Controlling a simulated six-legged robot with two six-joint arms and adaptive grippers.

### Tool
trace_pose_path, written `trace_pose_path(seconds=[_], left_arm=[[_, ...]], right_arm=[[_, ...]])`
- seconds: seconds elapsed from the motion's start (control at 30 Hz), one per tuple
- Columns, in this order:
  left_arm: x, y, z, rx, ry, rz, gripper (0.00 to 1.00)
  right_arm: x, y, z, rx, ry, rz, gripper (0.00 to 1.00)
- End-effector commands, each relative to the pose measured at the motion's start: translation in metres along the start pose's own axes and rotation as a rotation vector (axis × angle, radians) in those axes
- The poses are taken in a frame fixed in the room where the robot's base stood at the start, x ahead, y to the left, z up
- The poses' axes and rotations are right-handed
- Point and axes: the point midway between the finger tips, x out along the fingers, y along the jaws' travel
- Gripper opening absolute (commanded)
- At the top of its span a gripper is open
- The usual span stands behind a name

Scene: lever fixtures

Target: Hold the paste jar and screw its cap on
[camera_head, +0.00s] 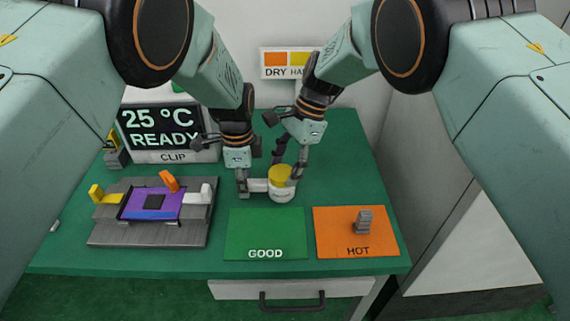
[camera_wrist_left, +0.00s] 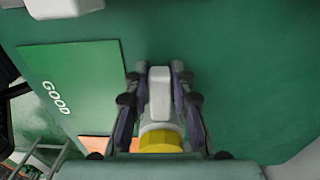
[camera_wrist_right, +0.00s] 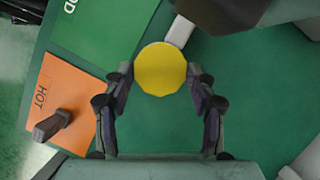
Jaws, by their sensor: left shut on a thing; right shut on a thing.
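The paste jar (camera_head: 282,195) is white and stands upright on the green table behind the GOOD mat. A white block-like handle (camera_head: 258,185) sticks out from its left side; it also shows in the left wrist view (camera_wrist_left: 159,95). The yellow cap (camera_head: 280,173) sits on top of the jar; I cannot tell how tightly it is seated. My left gripper (camera_head: 243,190) is shut on the jar's handle. My right gripper (camera_head: 282,172) points down from above and is shut on the cap, one finger each side; the cap fills the space between its fingers in the right wrist view (camera_wrist_right: 161,70).
A green GOOD mat (camera_head: 265,228) lies in front of the jar. An orange HOT mat (camera_head: 335,241) with a small grey lever piece (camera_head: 364,220) is at right. A grey clip fixture (camera_head: 120,232) with a purple board is at left, before a display (camera_head: 160,128). Table behind right is clear.

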Motion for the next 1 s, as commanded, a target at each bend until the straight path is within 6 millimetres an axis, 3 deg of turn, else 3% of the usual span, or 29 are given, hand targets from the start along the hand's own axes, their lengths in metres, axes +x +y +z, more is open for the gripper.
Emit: trace_pose_path(seconds=[0.13, 0.17, 0.43, 0.8, 1.0], left_arm=[[-0.001, 0.0, -0.001, 0.001, 0.001, -0.001, 0.0], [-0.001, 0.0, -0.001, 0.001, 0.001, -0.001, 0.0], [-0.001, 0.0, -0.001, 0.0, 0.001, -0.001, 0.0], [0.0, 0.0, 0.0, 0.0, 0.001, -0.001, 0.0], [0.0, 0.0, 0.0, 0.0, 0.0, -0.001, 0.0]], right_arm=[[0.0, 0.002, 0.001, 0.144, 0.0, -0.06, 0.19], [0.001, 0.001, 0.001, 0.148, 0.0, -0.062, 0.59], [0.001, 0.001, 0.001, 0.138, -0.001, -0.058, 0.82], [-0.002, 0.001, 0.0, 0.137, 0.0, -0.058, 0.83], [-0.028, 0.002, 0.0, 0.137, 0.001, -0.06, 0.83]])
